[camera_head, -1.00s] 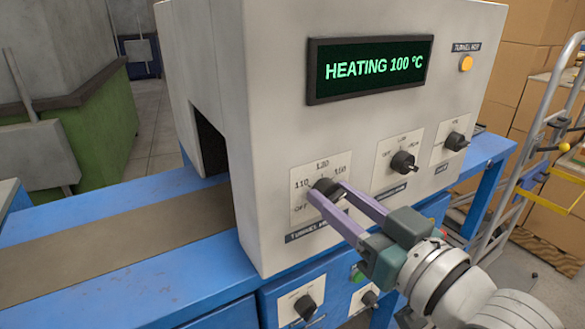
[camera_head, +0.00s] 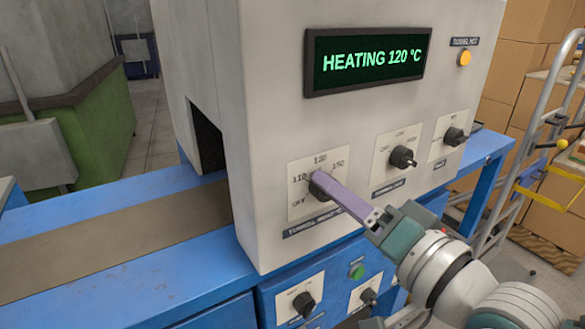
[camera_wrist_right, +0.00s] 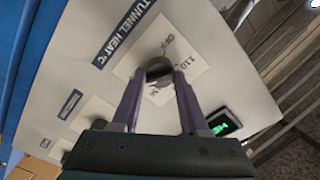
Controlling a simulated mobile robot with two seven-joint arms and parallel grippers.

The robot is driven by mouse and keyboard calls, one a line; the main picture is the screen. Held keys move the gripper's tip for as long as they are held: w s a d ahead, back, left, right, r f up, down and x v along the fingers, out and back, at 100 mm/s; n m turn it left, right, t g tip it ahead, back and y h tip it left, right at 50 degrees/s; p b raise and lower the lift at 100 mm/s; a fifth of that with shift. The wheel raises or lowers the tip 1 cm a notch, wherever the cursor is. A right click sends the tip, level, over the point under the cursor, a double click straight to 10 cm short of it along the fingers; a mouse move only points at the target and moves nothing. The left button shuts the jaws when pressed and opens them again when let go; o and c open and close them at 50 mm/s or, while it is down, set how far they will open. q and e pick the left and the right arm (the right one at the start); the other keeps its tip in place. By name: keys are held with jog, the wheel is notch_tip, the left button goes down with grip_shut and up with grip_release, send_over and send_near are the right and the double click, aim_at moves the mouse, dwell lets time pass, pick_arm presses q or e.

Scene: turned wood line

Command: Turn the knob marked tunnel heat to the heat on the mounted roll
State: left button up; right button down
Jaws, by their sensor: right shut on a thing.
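The tunnel heat knob (camera_head: 317,188) is a dark round knob on a white dial plate, low on the front of the grey tunnel machine. The plate is marked OFF, 110, 120 and 150. My right gripper (camera_head: 323,184) is shut on this knob with its purple fingers. The wrist view shows the knob (camera_wrist_right: 158,71) between both fingertips, beside the TUNNEL HEAT °C label (camera_wrist_right: 124,34). The display (camera_head: 367,60) reads HEATING 120 °C. The knob's pointer is hidden by the fingers. No mounted roll is visible. My left gripper is not in view.
Two more knobs (camera_head: 402,157) (camera_head: 454,136) sit right of the dial, below a lit orange lamp (camera_head: 464,59). Lower knobs (camera_head: 304,304) and a green button (camera_head: 357,271) are on the blue frame. A conveyor belt (camera_head: 110,235) enters the tunnel from the left.

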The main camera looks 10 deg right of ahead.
jog(key=shift+m, duration=0.6)
jog(key=shift+c, duration=2.1)
grip_release()
jog(key=v, duration=1)
jog(key=shift+p, duration=0.3)
